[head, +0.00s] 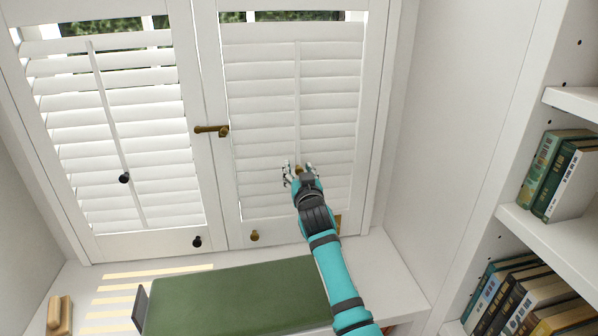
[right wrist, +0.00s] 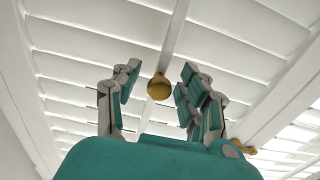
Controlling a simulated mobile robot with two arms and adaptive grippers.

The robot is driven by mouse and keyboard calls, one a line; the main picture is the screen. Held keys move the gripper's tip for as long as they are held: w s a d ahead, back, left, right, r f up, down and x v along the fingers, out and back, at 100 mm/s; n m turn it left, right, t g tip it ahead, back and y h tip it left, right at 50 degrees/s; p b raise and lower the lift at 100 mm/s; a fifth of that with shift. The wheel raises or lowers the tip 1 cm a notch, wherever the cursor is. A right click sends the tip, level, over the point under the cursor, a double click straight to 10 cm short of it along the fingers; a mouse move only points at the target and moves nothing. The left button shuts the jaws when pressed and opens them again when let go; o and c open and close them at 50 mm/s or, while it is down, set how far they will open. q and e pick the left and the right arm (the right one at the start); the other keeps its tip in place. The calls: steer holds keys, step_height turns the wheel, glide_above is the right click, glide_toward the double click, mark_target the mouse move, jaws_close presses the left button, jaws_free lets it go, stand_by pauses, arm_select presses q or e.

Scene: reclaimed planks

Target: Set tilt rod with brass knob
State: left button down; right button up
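The right shutter panel has a white vertical tilt rod (head: 297,100) with a small round brass knob (head: 299,168) low on it. Its slats look nearly closed. In the right wrist view the brass knob (right wrist: 159,87) hangs on the tilt rod (right wrist: 177,35) between my fingers, with a gap visible on each side. My right gripper (head: 299,173) is open around the knob; its fingers also show in the right wrist view (right wrist: 160,78). The left panel's tilt rod (head: 107,110) carries a black knob (head: 124,178), and its slats let in light. My left gripper is out of view.
A brass latch handle (head: 212,129) sits between the panels. A black knob (head: 197,242) and a brass knob (head: 254,236) are on the lower frames. A green cushion (head: 230,297) lies on the white sill below. Bookshelves (head: 560,235) stand at the right.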

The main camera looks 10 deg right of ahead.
mark_target(298, 145)
jaws_close()
step_height(298, 145, up, 3)
steer(key=shift+f+p, duration=0.15)
steer(key=shift+p, duration=0.95)
steer(key=shift+f, duration=0.1)
steer(key=shift+o, duration=0.7)
jaws_free()
